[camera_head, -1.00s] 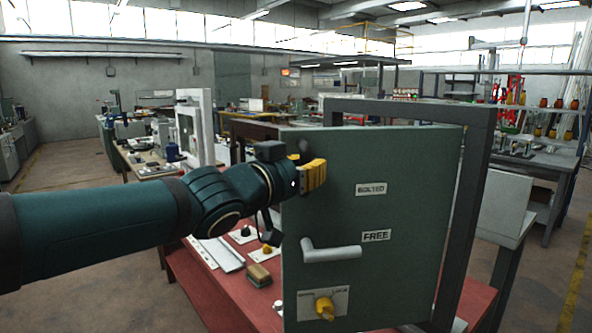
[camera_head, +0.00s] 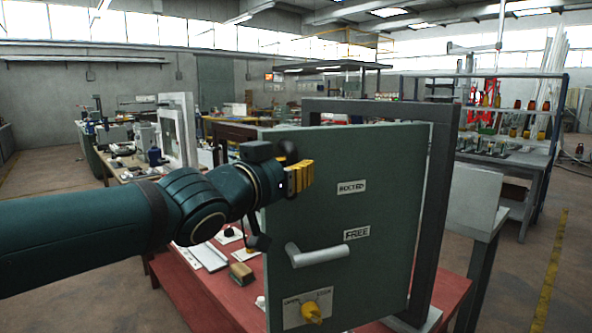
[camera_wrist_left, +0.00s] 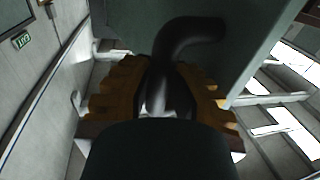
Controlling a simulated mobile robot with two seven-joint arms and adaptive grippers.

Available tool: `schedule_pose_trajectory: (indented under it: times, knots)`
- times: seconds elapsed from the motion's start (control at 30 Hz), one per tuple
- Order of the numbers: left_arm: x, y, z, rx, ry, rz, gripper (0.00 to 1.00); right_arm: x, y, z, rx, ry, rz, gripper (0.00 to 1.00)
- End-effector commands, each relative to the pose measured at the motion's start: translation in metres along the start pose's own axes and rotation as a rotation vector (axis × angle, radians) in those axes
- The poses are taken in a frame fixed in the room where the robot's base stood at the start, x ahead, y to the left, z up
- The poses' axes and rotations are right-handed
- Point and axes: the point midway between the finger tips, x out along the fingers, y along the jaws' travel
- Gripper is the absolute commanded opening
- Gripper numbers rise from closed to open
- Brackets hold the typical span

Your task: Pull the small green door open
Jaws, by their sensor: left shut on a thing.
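The small green door (camera_head: 385,205) stands ajar in a dark grey frame (camera_head: 446,150), its left edge swung out towards me. It bears BOLTED and FREE labels, a pale lever handle (camera_head: 318,255) and a yellow turn knob (camera_head: 312,311). My left gripper (camera_head: 302,177), with yellow fingers, is at the door's upper left. In the left wrist view its fingers (camera_wrist_left: 162,95) are shut around a dark curved handle (camera_wrist_left: 188,38) at the green panel. In the head view the handle is mostly hidden behind the gripper. My right gripper is not in view.
The door stands on a red table (camera_head: 190,290) with a small block (camera_head: 242,274) and pale parts left of it. A white frame (camera_head: 178,130) stands behind on another bench. A grey stand (camera_head: 478,205) is close on the right. Floor is clear further right.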

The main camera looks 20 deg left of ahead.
Motion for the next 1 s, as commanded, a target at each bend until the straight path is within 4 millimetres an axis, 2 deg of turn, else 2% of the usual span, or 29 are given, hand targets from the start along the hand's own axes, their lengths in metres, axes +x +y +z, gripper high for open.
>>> schedule_pose_trajectory:
  times: [0.03, 0.07, 0.13, 0.57, 0.77, 1.0]
  knots:
    - [-0.001, -0.005, 0.002, -0.001, -0.005, -0.01, 0.0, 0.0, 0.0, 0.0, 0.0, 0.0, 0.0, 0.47]
    - [-0.001, -0.005, 0.002, -0.001, -0.005, -0.01, 0.25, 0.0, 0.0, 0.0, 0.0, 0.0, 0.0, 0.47]
    - [-0.001, -0.004, 0.002, -0.001, -0.004, -0.009, 0.5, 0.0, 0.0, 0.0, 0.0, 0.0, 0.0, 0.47]
    - [-0.005, -0.001, 0.0, 0.001, 0.0, -0.002, 0.5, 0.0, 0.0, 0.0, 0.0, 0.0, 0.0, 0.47]
    - [-0.03, 0.0, -0.001, 0.001, 0.003, 0.0, 0.5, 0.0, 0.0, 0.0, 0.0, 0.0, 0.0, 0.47]
    - [-0.07, 0.0, -0.001, 0.0, 0.004, 0.0, 0.5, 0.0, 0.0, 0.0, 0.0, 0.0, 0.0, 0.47]
